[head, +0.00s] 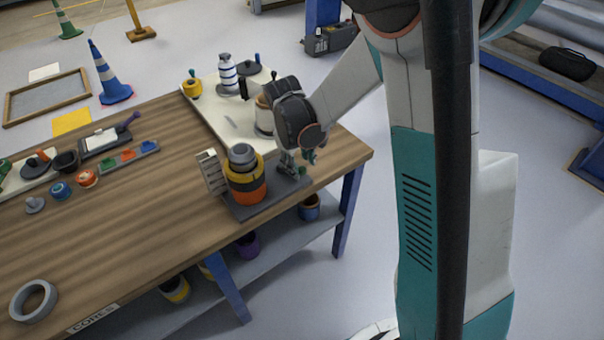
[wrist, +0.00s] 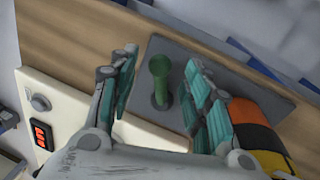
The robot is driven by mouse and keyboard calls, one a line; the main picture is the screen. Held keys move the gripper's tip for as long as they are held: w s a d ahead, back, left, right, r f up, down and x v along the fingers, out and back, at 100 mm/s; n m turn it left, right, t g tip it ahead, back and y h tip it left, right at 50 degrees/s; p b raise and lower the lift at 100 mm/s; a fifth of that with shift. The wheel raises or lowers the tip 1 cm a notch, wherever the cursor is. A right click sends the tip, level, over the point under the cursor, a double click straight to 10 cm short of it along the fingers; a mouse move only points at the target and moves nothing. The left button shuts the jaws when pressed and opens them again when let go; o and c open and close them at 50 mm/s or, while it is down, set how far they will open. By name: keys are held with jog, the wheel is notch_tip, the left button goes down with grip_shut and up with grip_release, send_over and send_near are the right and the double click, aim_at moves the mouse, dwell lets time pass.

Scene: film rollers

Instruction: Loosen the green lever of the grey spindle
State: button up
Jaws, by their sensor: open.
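The green lever (wrist: 159,82) stands up from a dark grey base plate (wrist: 212,66) in the wrist view. My gripper (wrist: 161,64) is open, with one teal-padded finger on each side of the lever and gaps showing on both sides. In the head view my gripper (head: 297,164) is low over the right part of the base plate (head: 262,207), and I cannot clearly make out the lever there. An orange and yellow roll (head: 247,182) with a grey cylindrical top (head: 242,155) stands on the plate, just left of my gripper. The roll also shows at the lower right of the wrist view (wrist: 250,123).
A cream board (head: 210,105) with a striped bottle (head: 228,73) and other parts lies behind. A pale slotted block (head: 211,172) stands left of the roll. Small colored parts and a grey ring (head: 33,300) lie on the wooden table (head: 120,225). The table's right edge is close.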

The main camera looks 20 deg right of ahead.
aim_at(301, 167)
jog(key=shift+w+d+f+b, duration=0.1)
jog(key=shift+d+f+b, duration=0.15)
jog(key=shift+f, duration=0.75)
jog(key=shift+w+d+f+b, duration=0.1)
jog(key=shift+f+b, duration=0.2)
jog(key=shift+f, duration=0.65)
jog(key=shift+c, duration=0.4)
grip_shut()
